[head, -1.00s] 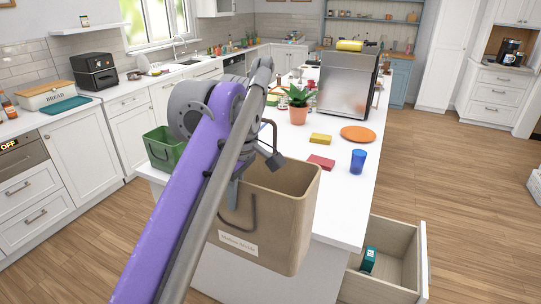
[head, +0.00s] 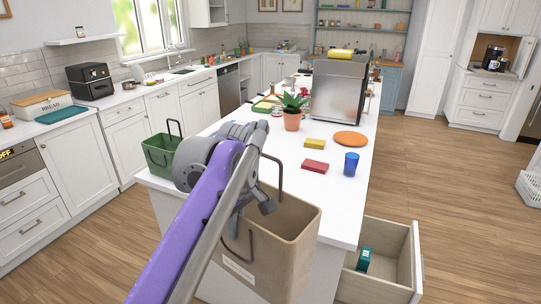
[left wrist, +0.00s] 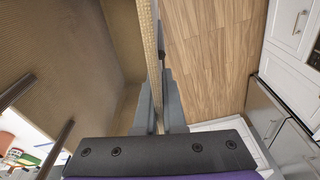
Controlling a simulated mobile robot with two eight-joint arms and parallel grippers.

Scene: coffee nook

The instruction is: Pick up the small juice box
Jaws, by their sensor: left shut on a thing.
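A small teal box (head: 364,259) lies in the open drawer at the lower right in the head view. It may be the small juice box, but its print is too small to read. My left gripper (left wrist: 160,100) is shut on the rim wall of a tan bag (head: 288,240), one finger inside and one outside. In the head view the arm hides part of the bag, and my fingertips are hard to make out. The bag is in front of the island's near end. Its bottom is out of view. My right gripper is not in view.
The drawer (head: 405,272) sticks out from the island (head: 335,220).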

